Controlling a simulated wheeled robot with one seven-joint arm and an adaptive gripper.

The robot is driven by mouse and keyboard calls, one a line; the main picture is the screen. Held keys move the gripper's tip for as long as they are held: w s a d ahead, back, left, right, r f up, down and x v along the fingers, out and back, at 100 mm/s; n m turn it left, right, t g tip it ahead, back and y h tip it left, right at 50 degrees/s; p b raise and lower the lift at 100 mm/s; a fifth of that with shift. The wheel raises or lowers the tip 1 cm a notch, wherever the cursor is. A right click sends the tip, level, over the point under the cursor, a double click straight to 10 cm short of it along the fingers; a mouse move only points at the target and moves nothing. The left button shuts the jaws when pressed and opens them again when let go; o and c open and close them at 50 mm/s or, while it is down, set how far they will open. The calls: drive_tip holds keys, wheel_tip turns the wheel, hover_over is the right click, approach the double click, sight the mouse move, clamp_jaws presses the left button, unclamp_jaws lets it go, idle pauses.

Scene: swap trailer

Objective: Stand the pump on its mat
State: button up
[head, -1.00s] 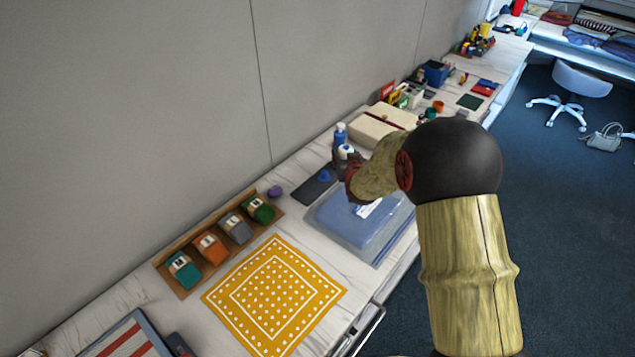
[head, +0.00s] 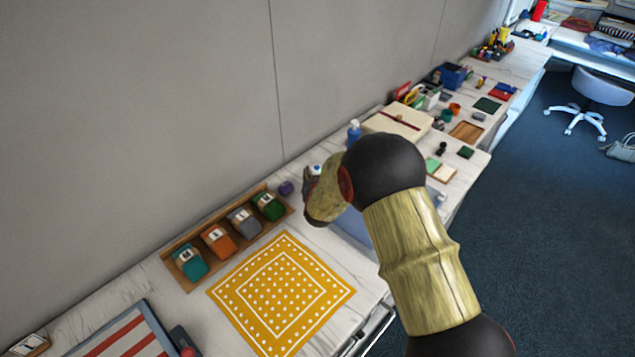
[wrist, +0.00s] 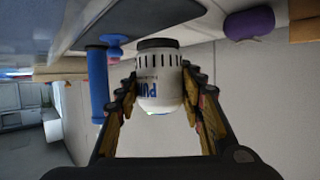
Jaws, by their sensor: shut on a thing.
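The pump (wrist: 160,85) is a white cylinder with dark slots, blue lettering and a dark end. My gripper (wrist: 160,108) is shut on its sides in the wrist view, where the counter appears at the top. The dark end faces the counter; I cannot tell whether it touches. In the head view the pump's pale top (head: 315,168) shows above my gripper (head: 310,188). A dark flat slab (wrist: 150,14), which looks like the mat, lies beside the pump's dark end in the wrist view.
A blue bottle (head: 353,132) stands behind my gripper, with a small blue knob (wrist: 115,42) near it. A purple object (head: 286,188) and a wooden tray of several coloured blocks (head: 208,222) lie left. A yellow dotted cloth (head: 281,292) covers the counter in front.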

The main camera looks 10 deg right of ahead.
drive_tip(key=shift+f+b, duration=0.4)
drive_tip(key=shift+f, duration=1)
drive_tip(key=shift+d+f, duration=0.1)
drive_tip(key=o, duration=1.5)
drive_tip(key=shift+f, duration=0.1)
